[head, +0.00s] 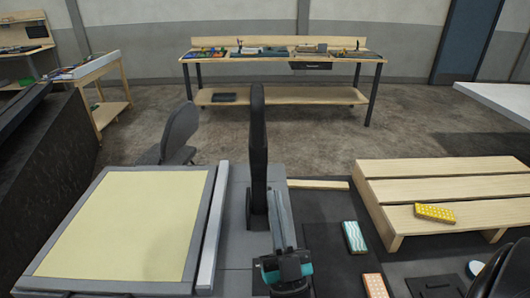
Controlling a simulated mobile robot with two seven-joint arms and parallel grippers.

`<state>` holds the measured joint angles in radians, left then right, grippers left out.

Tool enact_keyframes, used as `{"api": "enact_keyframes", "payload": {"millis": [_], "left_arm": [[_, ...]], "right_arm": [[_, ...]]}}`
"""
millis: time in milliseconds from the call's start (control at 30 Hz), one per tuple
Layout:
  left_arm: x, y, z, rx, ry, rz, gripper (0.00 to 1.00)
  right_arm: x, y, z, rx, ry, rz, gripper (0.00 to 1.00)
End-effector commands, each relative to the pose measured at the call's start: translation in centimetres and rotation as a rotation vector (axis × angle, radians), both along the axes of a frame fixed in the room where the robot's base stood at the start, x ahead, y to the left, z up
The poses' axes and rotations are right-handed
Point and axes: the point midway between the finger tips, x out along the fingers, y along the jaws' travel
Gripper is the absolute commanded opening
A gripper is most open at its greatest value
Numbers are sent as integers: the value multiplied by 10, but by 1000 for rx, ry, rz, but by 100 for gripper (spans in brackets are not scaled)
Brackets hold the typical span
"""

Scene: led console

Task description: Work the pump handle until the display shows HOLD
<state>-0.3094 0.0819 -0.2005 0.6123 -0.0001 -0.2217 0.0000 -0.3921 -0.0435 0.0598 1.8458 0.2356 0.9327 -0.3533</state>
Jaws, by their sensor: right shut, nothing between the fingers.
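A tall black upright lever (258,140), which looks like the pump handle, rises from a grey base in the middle of the head view. My right gripper (281,205) has grey fingers and teal marks on its body. It is shut and empty, with its fingertips just right of the lever's lower end in the picture; I cannot tell whether they touch it. A large pale yellow panel (125,225) in a grey frame lies to the left. No writing shows on it, and I cannot make out a display reading HOLD. My left gripper is not in view.
A slatted wooden stand (450,190) on the right carries a yellow block (434,213). A teal patterned block (354,237) and an orange one (375,286) lie on the dark surface. A grey chair (178,135) and a workbench (285,96) stand beyond.

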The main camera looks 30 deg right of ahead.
Motion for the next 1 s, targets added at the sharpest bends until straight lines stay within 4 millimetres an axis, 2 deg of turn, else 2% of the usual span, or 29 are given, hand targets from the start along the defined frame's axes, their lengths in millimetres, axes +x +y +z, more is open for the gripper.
{"api": "enact_keyframes", "payload": {"millis": [167, 533, 800, 1000], "left_arm": [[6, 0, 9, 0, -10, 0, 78], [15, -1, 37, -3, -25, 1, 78], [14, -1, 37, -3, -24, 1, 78], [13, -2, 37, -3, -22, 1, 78]], "right_arm": [[14, -5, 18, -2, -4, 1, 0], [67, -25, 75, -2, -5, 0, 0], [96, -36, 69, -1, -1, 1, 0], [103, -38, 69, 0, 0, 0, 0]]}}
